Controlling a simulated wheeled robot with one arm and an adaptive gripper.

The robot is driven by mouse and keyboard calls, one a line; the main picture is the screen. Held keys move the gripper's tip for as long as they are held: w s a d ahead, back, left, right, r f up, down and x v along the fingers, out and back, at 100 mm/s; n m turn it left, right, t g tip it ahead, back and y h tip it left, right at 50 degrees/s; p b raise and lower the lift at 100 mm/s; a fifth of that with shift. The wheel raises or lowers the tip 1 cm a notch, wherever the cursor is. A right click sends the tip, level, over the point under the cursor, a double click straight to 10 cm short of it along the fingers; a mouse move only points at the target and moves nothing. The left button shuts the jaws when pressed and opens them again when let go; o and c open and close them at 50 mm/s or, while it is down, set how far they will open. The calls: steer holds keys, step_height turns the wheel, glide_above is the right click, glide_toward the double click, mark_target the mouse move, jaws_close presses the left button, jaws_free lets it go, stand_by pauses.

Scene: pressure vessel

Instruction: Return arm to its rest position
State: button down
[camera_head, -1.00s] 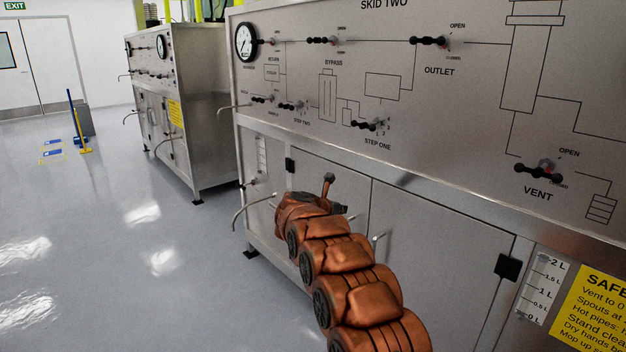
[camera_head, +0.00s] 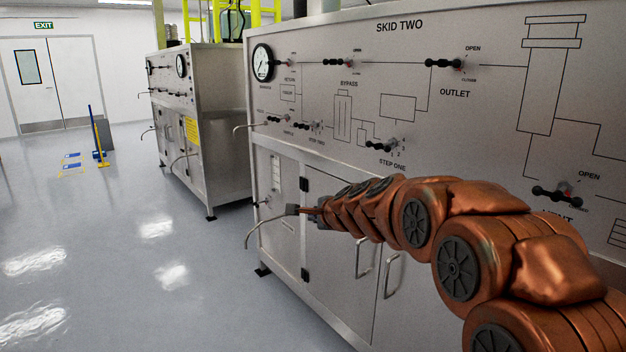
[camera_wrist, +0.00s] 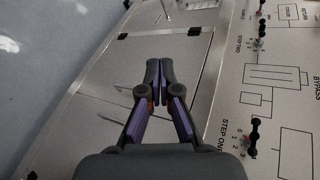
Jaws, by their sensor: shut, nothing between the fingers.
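My copper-coloured arm reaches from the lower right across the front of the skid labelled SKID TWO (camera_head: 400,60) in the head view. My gripper (camera_head: 293,209) is at its far end, small, in front of the cabinet doors near the left spout. In the wrist view my gripper (camera_wrist: 159,62) is shut, its two dark fingertips together with nothing between them. Behind the fingers are the grey cabinet doors and the lower edge of the panel. The VENT label is partly hidden by my arm.
The panel carries several black-handled valves, such as OUTLET (camera_head: 443,63), STEP ONE (camera_head: 385,144) and VENT (camera_head: 556,194). A curved spout (camera_head: 262,226) and door handles (camera_head: 364,258) stick out from the skid. A second skid (camera_head: 200,125) stands behind.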

steer(key=s+d+f+n+g, duration=0.2)
steer(key=s+f+n+g, duration=0.25)
steer(key=s, duration=0.85)
steer(key=s+d+f+n+g, duration=0.25)
steer(key=s+f+n, duration=0.35)
steer(key=s, duration=0.7)
steer(key=s+d+f+n+g+h, duration=0.2)
steer(key=s+d, duration=0.2)
steer(key=s, duration=0.5)
steer(key=s+d+f+n+g+h, duration=0.1)
steer(key=s+d+f+n+g, duration=0.15)
steer(key=s+d, duration=0.45)
steer(key=s+d+f+n+g+h, duration=0.1)
steer(key=s+d+g+h, duration=0.15)
steer(key=s, duration=0.85)
steer(key=s+p+v, duration=0.2)
steer(key=p+v, duration=0.6)
steer(key=v, duration=0.1)
steer(key=s+d+r+p+v, duration=0.1)
steer(key=s+p+v, duration=0.1)
steer(key=p+v, duration=0.7)
steer(key=shift+a+t+y, duration=0.15)
steer(key=shift+t+y, duration=0.2)
steer(key=shift+t, duration=0.05)
steer(key=shift+s, duration=0.1)
